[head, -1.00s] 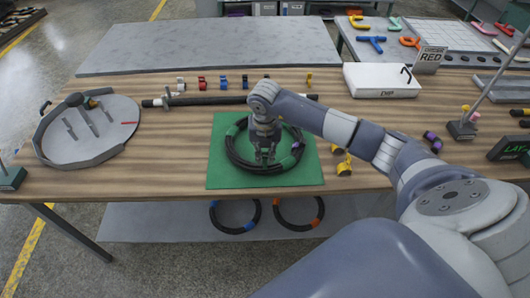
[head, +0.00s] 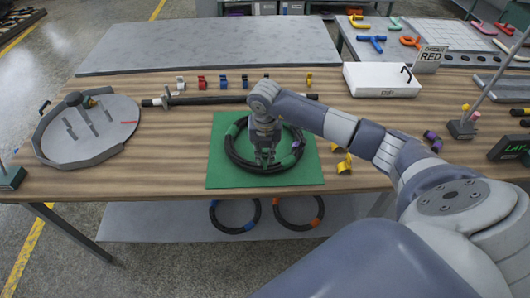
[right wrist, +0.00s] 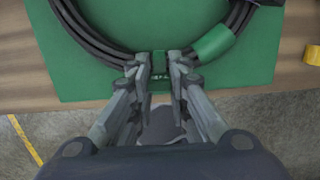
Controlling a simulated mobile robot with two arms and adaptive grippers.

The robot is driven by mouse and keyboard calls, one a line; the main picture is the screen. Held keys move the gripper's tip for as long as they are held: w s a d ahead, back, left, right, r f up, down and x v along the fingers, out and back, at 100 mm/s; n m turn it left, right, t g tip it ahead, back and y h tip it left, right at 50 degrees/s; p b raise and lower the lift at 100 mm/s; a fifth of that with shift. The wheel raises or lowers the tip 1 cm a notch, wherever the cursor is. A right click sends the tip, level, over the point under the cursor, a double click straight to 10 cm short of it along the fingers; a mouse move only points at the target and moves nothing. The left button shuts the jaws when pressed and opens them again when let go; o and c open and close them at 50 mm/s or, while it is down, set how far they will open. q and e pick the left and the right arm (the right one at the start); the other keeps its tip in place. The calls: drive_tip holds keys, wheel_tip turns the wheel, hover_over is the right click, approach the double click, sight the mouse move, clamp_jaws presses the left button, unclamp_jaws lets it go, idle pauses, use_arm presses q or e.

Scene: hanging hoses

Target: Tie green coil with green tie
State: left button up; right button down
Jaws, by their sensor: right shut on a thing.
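The black hose coil (head: 240,162) lies on a green mat (head: 222,179) and has green bands; one wide green band (right wrist: 215,43) shows in the right wrist view. My right gripper (head: 265,160) points down at the coil's near side. In the right wrist view its fingers (right wrist: 160,72) are shut on a small green tie (right wrist: 158,60) at the hose bundle. The fingers hide part of the tie, so I cannot tell whether it goes all the way around. My left gripper is not in view.
A purple piece (head: 297,146) is at the coil's right. Yellow ties (head: 344,165) lie right of the mat. A row of coloured ties and a long black bar (head: 220,100) lie behind. A round grey tray (head: 118,135) stands left, a white box (head: 380,80) back right.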

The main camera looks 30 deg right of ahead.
sight(265, 158)
drive_tip(key=shift+f, duration=0.25)
drive_tip(key=shift+f+b, duration=0.75)
drive_tip(key=shift+b, duration=0.05)
drive_tip(key=shift+f+b, duration=0.45)
drive_tip(key=shift+f, duration=0.15)
